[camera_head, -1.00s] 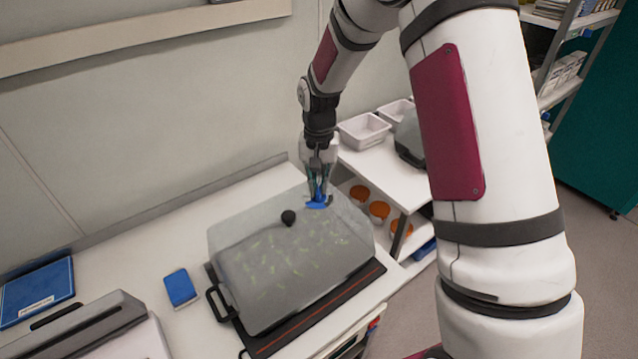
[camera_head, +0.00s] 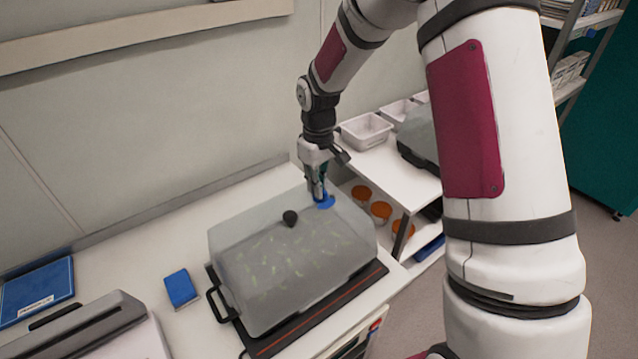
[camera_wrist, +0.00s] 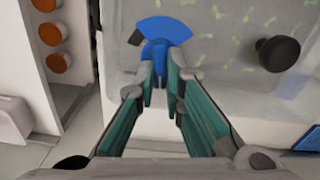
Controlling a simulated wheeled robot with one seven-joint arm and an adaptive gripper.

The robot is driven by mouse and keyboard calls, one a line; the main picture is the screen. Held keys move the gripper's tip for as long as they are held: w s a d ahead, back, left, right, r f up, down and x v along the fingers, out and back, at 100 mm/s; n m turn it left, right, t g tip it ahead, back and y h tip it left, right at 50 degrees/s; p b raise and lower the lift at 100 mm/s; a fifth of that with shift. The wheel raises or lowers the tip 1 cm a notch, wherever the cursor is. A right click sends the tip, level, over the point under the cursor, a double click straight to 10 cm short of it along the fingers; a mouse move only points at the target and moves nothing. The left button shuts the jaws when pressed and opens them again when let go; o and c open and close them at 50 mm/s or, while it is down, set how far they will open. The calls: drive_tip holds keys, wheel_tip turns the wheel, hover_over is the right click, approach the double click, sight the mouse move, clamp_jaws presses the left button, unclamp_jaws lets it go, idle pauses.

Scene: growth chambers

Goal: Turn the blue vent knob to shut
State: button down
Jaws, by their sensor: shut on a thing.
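The blue vent knob (camera_head: 325,202) sits on top of the clear domed lid (camera_head: 240,255), near its back right corner. In the wrist view the knob (camera_wrist: 163,32) shows as a blue fan-shaped disc, with a dark patch beside its left edge. My gripper (camera_head: 318,193) points down at the knob from above. In the wrist view my gripper (camera_wrist: 160,75) has its fingertips closed on the knob's raised blue grip. The grip is partly hidden between the fingers. Pale green seedlings show through the lid.
A black round handle (camera_head: 290,218) stands on the lid, and it shows right of the knob in the wrist view (camera_wrist: 278,53). A side shelf (camera_head: 385,165) holds white trays and orange-capped jars. A blue box (camera_head: 180,288) lies left on the bench.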

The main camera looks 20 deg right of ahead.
drive_tip(key=n, duration=0.3)
drive_tip(key=shift+s+n, duration=0.1)
drive_tip(key=shift+n, duration=0.3)
drive_tip(key=shift+s+a+n, duration=0.1)
drive_tip(key=shift+a+n, duration=0.05)
drive_tip(key=shift+n, duration=1.55)
drive_tip(key=c, duration=1.7)
unclamp_jaws()
drive_tip(key=shift+r, duration=0.1)
drive_tip(key=shift+r, duration=5.9)
